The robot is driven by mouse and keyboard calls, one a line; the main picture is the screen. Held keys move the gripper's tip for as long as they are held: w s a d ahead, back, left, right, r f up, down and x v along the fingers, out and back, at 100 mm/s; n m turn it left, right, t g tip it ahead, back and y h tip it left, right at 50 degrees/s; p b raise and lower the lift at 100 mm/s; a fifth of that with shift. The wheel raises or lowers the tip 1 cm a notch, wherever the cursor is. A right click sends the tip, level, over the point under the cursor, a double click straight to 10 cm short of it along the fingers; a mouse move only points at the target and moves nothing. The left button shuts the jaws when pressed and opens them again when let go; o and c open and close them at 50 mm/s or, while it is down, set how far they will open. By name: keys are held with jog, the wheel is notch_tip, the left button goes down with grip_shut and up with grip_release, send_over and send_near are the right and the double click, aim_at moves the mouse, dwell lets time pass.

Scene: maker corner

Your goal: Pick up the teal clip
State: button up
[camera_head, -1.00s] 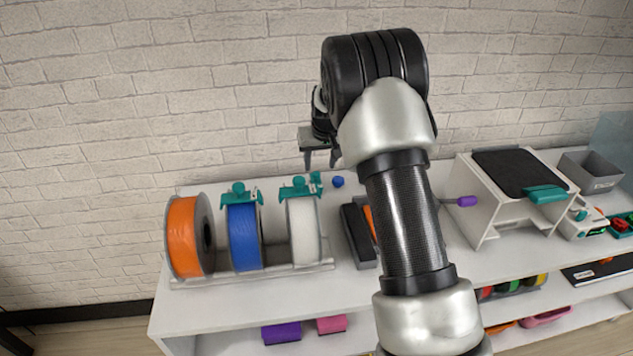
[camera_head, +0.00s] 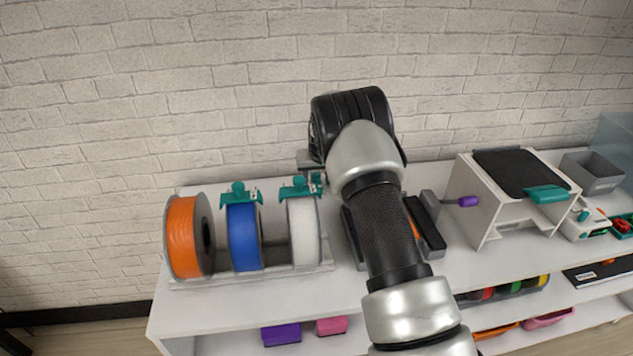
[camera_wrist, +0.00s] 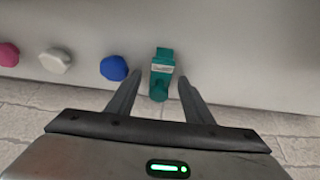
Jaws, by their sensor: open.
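A teal clip (camera_wrist: 161,75) shows in the wrist view on the pale surface, with a light label-like band and a rounded end towards me. In the head view a small teal piece (camera_head: 317,180), probably this clip, shows just behind the white spool, beside my lowered wrist. My gripper (camera_wrist: 160,82) is open, with one finger on each side of the clip; I cannot tell whether either touches it. In the head view my arm hides most of the gripper. Two other teal clips sit on top of the blue spool (camera_head: 243,237) and the white spool (camera_head: 304,232).
A blue knob-like piece (camera_wrist: 113,68) lies close left of my gripper, with a white one (camera_wrist: 55,61) and a pink one (camera_wrist: 8,54) further left. An orange spool (camera_head: 187,237) stands at the left end. The brick wall (camera_head: 230,90) is close behind; a white box-shaped stand (camera_head: 485,205) is right.

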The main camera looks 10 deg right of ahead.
jog(key=shift+c, duration=0.2)
jog(key=c, duration=1.1)
jog(key=shift+r, duration=0.1)
